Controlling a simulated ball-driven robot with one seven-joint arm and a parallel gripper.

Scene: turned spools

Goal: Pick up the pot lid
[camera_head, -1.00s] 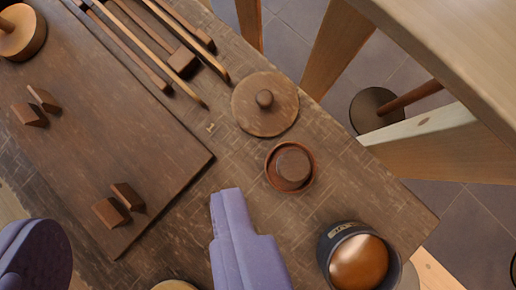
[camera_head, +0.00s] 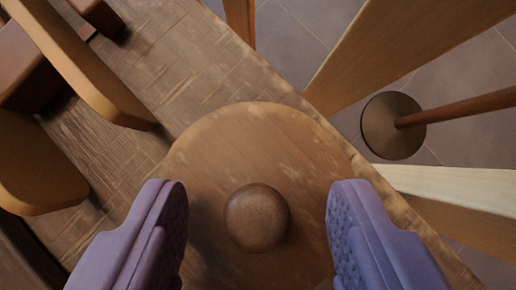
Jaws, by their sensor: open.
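The pot lid (camera_head: 260,140) is a round, flat wooden disc with a dark round knob (camera_head: 257,217) at its middle. It lies on the wooden table close to the table's edge. My gripper (camera_head: 257,222) is open, with one purple finger on each side of the knob and clear space between each finger and the knob. The fingers hide parts of the lid's left and right sides, and its near part runs towards the bottom of the picture.
Wooden bars (camera_head: 85,65) and a brown block (camera_head: 22,75) lie to the left of the lid. The table's edge (camera_head: 290,95) runs diagonally just beyond the lid. Past it are wooden legs (camera_head: 375,55) and a dark round base (camera_head: 392,125) on the tiled floor.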

